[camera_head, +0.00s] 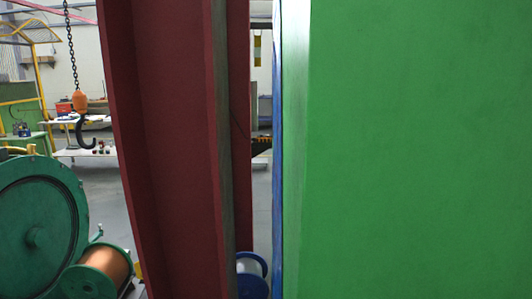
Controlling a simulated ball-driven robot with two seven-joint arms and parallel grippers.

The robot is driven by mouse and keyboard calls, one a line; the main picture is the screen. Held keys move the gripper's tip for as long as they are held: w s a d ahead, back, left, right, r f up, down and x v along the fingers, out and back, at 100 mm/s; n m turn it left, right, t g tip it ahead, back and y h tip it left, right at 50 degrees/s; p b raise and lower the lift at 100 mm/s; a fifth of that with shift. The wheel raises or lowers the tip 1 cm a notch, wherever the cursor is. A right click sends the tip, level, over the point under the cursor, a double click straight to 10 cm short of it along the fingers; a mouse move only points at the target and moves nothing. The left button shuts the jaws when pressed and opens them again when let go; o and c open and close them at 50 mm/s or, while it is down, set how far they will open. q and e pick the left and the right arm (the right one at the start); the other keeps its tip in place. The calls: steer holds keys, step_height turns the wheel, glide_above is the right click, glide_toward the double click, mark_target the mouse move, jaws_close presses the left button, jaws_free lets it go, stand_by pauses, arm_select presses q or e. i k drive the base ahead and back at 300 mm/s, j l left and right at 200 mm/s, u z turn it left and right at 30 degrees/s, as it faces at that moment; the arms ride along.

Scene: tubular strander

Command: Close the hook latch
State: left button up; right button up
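A dark hook (85,135) hangs below an orange hook block (80,101) on a chain (70,45), at the left of the head view. The hook hangs upright with its curve at the bottom. It is small and far off, so I cannot tell a latch on it or whether one is open or shut. Neither my left nor my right gripper shows in this view.
A large green panel (420,150) fills the right side close by. A dark red steel column (170,150) stands left of centre. A green reel (40,230) and a copper wire spool (105,265) stand lower left. A white table (85,152) is behind the hook.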

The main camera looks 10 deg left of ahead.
mark_target(96, 121)
steer(key=j+u, duration=0.15)
steer(key=u, duration=1.25)
steer(key=i+j+z, duration=0.1)
steer(key=j, duration=0.25)
steer(key=i+j, duration=0.25)
steer(key=j, duration=0.15)
steer(key=i+j+z, duration=0.15)
steer(key=j, duration=0.25)
